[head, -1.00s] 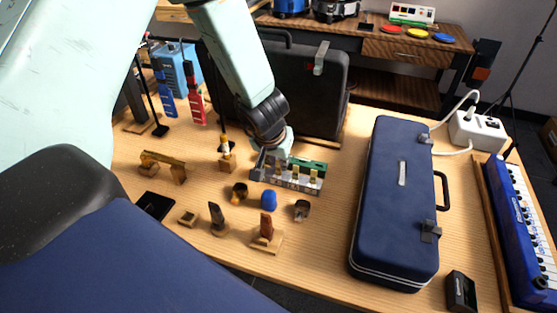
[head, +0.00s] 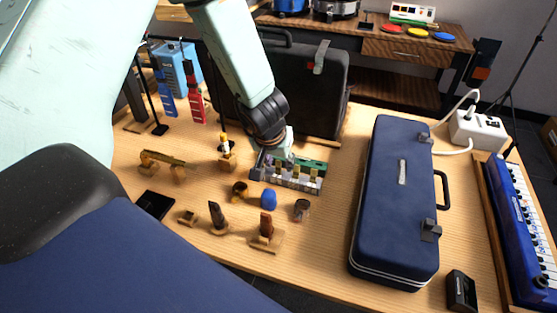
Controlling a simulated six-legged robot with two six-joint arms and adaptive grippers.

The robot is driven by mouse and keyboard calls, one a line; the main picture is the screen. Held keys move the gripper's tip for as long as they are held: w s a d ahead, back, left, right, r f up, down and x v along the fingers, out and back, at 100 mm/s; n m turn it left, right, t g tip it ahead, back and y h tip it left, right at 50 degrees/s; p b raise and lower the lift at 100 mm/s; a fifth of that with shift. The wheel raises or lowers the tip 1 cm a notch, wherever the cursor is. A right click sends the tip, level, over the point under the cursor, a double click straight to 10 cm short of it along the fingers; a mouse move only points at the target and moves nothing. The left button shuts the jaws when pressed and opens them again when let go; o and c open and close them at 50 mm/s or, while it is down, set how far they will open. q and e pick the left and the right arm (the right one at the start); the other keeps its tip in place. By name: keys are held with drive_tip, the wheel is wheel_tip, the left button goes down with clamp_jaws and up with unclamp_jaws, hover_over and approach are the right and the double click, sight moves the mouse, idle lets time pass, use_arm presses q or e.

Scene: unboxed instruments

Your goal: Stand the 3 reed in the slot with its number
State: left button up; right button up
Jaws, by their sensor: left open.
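A grey rack with numbered-looking slots (head: 306,188) stands on the wooden table, with several small pale reeds (head: 312,175) upright in it. The digits are too small to read, so I cannot tell which reed is the 3. My left gripper (head: 281,152) reaches down over the rear left part of the rack, close to the reeds. It is open; its fingertips are small and partly hidden, and I see no reed held in it. Whether it touches a reed cannot be told. My right gripper is not in view.
In front of the rack are a blue cap (head: 269,199), small ring-shaped pieces (head: 302,209) and mouthpieces on wooden stands (head: 266,229). A blue instrument case (head: 395,205) lies to the right. A black case (head: 318,90) stands behind. Bare table lies between rack and blue case.

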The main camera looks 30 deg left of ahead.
use_arm(q)
drive_tip(key=shift+r, duration=0.1)
drive_tip(key=v, duration=1.1)
drive_tip(key=shift+s+r, duration=0.3)
drive_tip(key=shift+r, duration=0.05)
drive_tip(key=shift+d+f, duration=0.1)
drive_tip(key=shift+d, duration=0.05)
idle(0.4)
